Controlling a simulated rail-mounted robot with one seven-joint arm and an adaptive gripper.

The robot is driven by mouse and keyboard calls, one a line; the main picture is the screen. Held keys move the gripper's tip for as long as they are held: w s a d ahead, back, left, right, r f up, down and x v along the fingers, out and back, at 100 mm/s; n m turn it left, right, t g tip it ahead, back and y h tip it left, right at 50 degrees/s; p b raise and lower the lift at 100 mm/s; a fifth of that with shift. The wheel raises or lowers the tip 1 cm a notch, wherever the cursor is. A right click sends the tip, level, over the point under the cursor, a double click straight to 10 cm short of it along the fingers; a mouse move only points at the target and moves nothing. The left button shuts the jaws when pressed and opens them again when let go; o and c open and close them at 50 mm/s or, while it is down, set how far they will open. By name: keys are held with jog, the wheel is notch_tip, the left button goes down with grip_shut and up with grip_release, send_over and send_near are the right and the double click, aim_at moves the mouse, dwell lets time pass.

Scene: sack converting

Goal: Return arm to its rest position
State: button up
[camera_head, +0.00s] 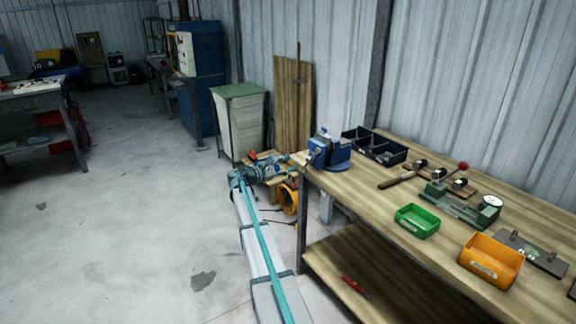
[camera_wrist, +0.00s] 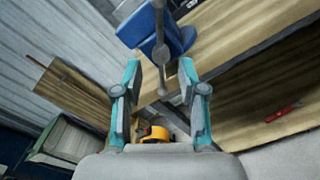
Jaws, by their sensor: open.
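My gripper (camera_wrist: 160,78) is open in the wrist view, with its two teal-and-grey fingers spread apart. I see nothing held between them. Beyond the fingertips is the blue vise (camera_wrist: 142,28), and its grey bar shows in the gap between the fingers. There the vise (camera_head: 334,153) stands on the bench's left corner, just right of my arm's end. The fingers are too small to make out in the head view.
The bench carries a black divided tray (camera_head: 375,147), a green bin (camera_head: 417,221) and an orange bin (camera_head: 491,261). A red tool (camera_head: 355,286) lies on the lower shelf. A green-topped cabinet (camera_head: 241,122) and wooden boards (camera_head: 293,103) stand behind. The floor to the left is clear.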

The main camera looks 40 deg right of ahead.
jog(key=s+a+f+m+y, duration=0.35)
jog(key=s+a+f, duration=0.25)
jog(key=a+f, duration=0.5)
jog(key=s+a+f+m+t+y, duration=0.15)
jog(key=s+a+f+y, duration=0.4)
jog(key=f, duration=0.85)
jog(key=s+a+f+m+y, duration=0.3)
jog(key=s+a+f, duration=0.4)
jog(key=a+f, duration=0.5)
jog(key=s+a+f+m+g+y, duration=0.1)
jog(key=s+a+f+y, duration=0.1)
jog(key=s+a+f, duration=0.45)
jog(key=s+a+f+g+y, duration=0.1)
jog(key=s+a+f+y, duration=0.15)
jog(key=s+a, duration=0.6)
jog(key=s+a+f+g, duration=0.1)
jog(key=s+a+f, duration=0.1)
jog(key=s+a, duration=0.4)
jog(key=s+a+f+g+y, duration=0.1)
jog(key=s+a, duration=0.6)
jog(key=s, duration=0.7)
jog(key=shift+s+f+g, duration=0.4)
jog(key=shift+f+g, duration=0.15)
jog(key=shift+f, duration=0.35)
